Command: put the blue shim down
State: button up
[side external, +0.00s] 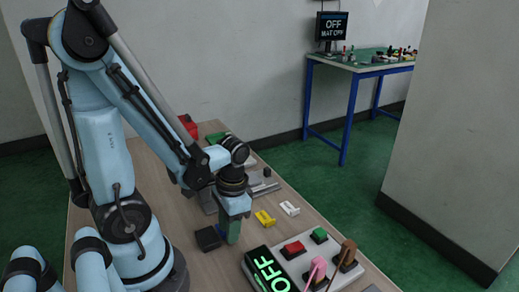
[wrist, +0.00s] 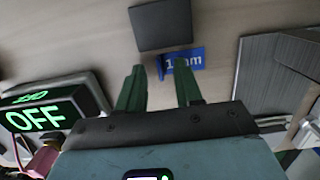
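The blue shim (wrist: 190,58) shows in the wrist view as a small blue plate with white lettering, partly legible as "mm". It lies just past my right fingertip, close to the edge of a dark grey block (wrist: 160,26), and the fingertip covers part of it. My gripper (wrist: 159,85) has its two green fingers apart, with bare table between them. In the side view my gripper (side external: 231,232) points down, low over the wooden table, to the right of the dark block (side external: 208,238). The shim is mostly hidden there by the fingers.
A box with a green "OFF" display (side external: 268,270) stands at the table's front, beside a panel of buttons and levers (side external: 318,262). Yellow (side external: 265,218) and white (side external: 290,208) pieces lie right of my gripper. Grey metal plates (wrist: 275,70) are at the wrist view's right.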

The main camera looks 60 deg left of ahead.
jog(key=shift+f, duration=0.2)
grip_shut()
jog(key=shift+r, duration=0.15)
dwell(0.4)
